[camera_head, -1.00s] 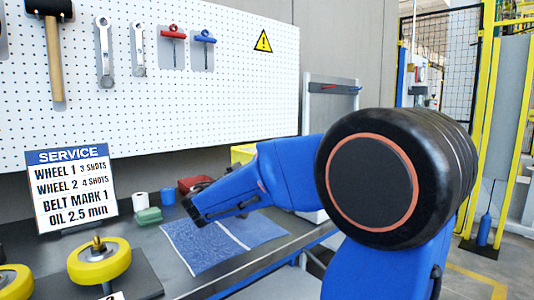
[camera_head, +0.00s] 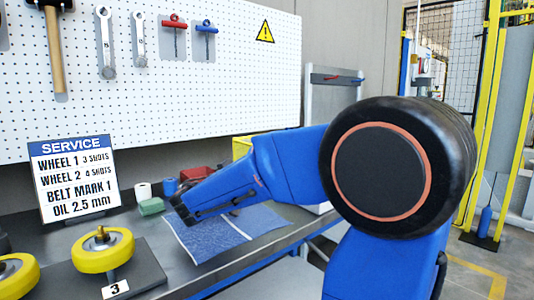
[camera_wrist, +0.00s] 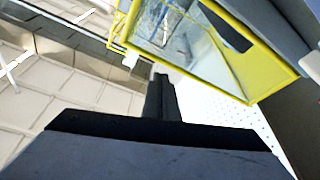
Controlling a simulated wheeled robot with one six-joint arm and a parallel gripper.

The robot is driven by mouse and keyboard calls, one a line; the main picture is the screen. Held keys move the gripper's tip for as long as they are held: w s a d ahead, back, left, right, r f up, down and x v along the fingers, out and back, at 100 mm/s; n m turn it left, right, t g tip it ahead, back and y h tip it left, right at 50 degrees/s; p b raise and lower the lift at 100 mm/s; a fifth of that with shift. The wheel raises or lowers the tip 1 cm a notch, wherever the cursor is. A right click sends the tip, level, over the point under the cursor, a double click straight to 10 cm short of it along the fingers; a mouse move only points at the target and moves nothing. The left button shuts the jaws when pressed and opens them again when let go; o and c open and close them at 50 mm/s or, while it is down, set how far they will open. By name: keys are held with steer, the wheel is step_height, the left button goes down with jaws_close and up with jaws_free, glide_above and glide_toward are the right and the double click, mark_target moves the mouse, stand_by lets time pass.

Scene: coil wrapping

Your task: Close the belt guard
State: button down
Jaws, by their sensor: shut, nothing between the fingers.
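A yellow-framed clear panel (camera_wrist: 215,50), which looks like the belt guard, fills the upper right of the wrist view. It appears tilted there, and its hinge is not visible. In the head view only a small yellow part (camera_head: 241,147) shows behind my arm, possibly the same guard. My gripper (camera_head: 181,209) is over the bench near the blue cloth, pointing left. In the wrist view its dark fingers (camera_wrist: 161,92) are together and empty, below the yellow frame, with no clear contact.
A blue cloth (camera_head: 205,238) lies on the bench. A green block (camera_head: 151,206), a white roll (camera_head: 143,190) and a service sign (camera_head: 73,178) stand behind. Yellow wheels (camera_head: 102,250) sit at the front left. A pegboard (camera_head: 220,90) with tools closes off the back.

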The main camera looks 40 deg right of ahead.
steer(key=s+a, duration=0.1)
steer(key=a, duration=0.8)
steer(key=shift+s+a+r, duration=0.15)
steer(key=shift+s, duration=0.1)
